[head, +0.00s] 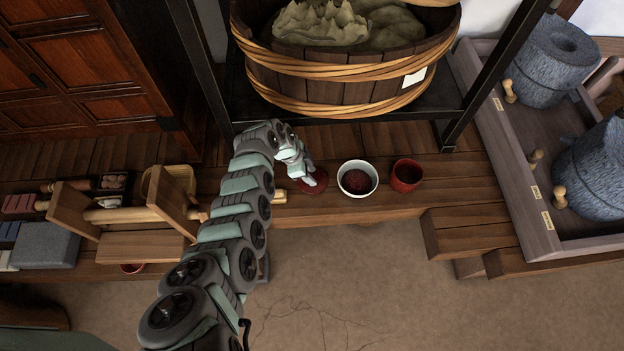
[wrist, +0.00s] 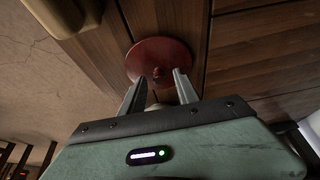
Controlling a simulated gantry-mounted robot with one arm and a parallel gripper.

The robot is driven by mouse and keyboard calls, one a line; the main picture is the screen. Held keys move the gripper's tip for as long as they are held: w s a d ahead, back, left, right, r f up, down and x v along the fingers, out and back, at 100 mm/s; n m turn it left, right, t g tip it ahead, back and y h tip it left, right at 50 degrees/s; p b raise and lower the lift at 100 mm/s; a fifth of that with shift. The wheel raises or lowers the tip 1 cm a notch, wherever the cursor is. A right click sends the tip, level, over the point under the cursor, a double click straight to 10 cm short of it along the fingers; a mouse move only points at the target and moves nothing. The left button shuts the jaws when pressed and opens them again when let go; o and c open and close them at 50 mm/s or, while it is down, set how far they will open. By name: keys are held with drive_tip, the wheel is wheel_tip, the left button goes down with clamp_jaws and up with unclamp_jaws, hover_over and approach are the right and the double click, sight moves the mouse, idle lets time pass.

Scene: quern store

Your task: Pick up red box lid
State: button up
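The red lid (wrist: 160,52) is a round, flat disc with a small knob (wrist: 158,72) near its middle. It lies on the wooden planks. In the head view the red lid (head: 314,191) is left of a white bowl, partly covered by my gripper (head: 311,179). In the wrist view my gripper (wrist: 160,77) is open, its two fingers apart over the near part of the lid. The knob shows between the fingertips. I cannot tell how high the tips are above the lid. Nothing is held.
A white bowl (head: 345,189) with dark red contents and a red cup (head: 406,178) stand close on the right. A large wooden tub (head: 330,91) on a black metal rack (head: 450,134) is behind. A wooden stand (head: 140,246) is at left. Open floor (head: 380,290) lies in front.

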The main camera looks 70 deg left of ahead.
clamp_jaws()
drive_tip(key=shift+r, duration=0.1)
idle(0.5)
